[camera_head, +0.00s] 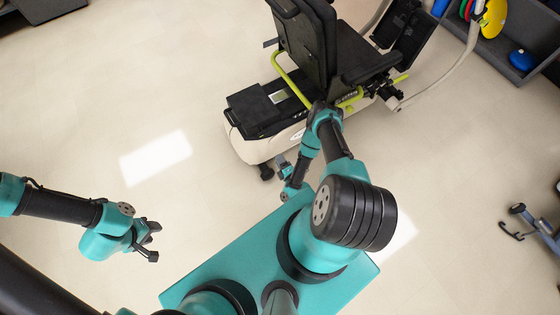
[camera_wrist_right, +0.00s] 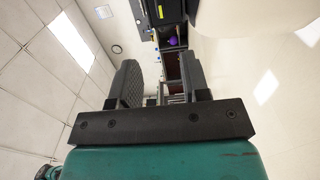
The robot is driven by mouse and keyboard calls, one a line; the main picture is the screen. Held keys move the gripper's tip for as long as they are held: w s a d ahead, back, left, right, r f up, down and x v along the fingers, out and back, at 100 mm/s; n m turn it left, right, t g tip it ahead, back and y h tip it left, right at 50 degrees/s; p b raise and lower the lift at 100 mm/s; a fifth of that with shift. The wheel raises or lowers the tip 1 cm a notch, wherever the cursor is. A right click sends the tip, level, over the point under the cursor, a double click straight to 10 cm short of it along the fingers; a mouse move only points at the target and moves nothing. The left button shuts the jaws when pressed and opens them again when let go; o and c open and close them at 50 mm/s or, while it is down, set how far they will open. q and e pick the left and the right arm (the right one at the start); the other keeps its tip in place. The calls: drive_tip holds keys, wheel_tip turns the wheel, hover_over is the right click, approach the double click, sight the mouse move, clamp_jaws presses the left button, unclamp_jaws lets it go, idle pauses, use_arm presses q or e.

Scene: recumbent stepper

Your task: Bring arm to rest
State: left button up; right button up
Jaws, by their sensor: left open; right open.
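My left gripper (camera_head: 151,241) is teal and black. It hangs over bare floor at the lower left in the head view, its fingers apart with nothing between them. My right arm bends at the elbow beside the recumbent stepper (camera_head: 262,150) and folds back down. My right gripper (camera_head: 283,168) is by the stepper's near end, just right of its dark caster; whether it touches the stepper cannot be told. In the right wrist view my right gripper's two grey pads (camera_wrist_right: 160,82) stand apart with nothing held between them.
The stepper's black seat (camera_head: 305,40) and yellow-green handles (camera_head: 290,80) rise close beyond my right arm. A rack with coloured plates (camera_head: 493,18) is at the upper right. Blue-grey equipment (camera_head: 540,230) stands at the right edge. The floor (camera_head: 120,90) on the left is clear.

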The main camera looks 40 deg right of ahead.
drive_tip(key=shift+w, duration=0.1)
drive_tip(key=w+a+r+m+g+y, duration=0.45)
drive_tip(key=w+r+m+g, duration=0.3)
drive_tip(key=r, duration=0.35)
drive_tip(key=s+a+r+m+g, duration=0.3)
drive_tip(key=s+r+m+g, duration=0.2)
drive_tip(key=r, duration=0.4)
drive_tip(key=s+a+r+m+g+y, duration=0.1)
drive_tip(key=s+a+r+m+g, duration=0.2)
drive_tip(key=s+r+m, duration=0.3)
wheel_tip(320, 180, up, 3)
drive_tip(key=shift+s+a+f+g, duration=0.1)
drive_tip(key=shift+s+a+g, duration=0.15)
drive_tip(key=shift+s+g, duration=0.75)
drive_tip(key=shift+s, duration=0.15)
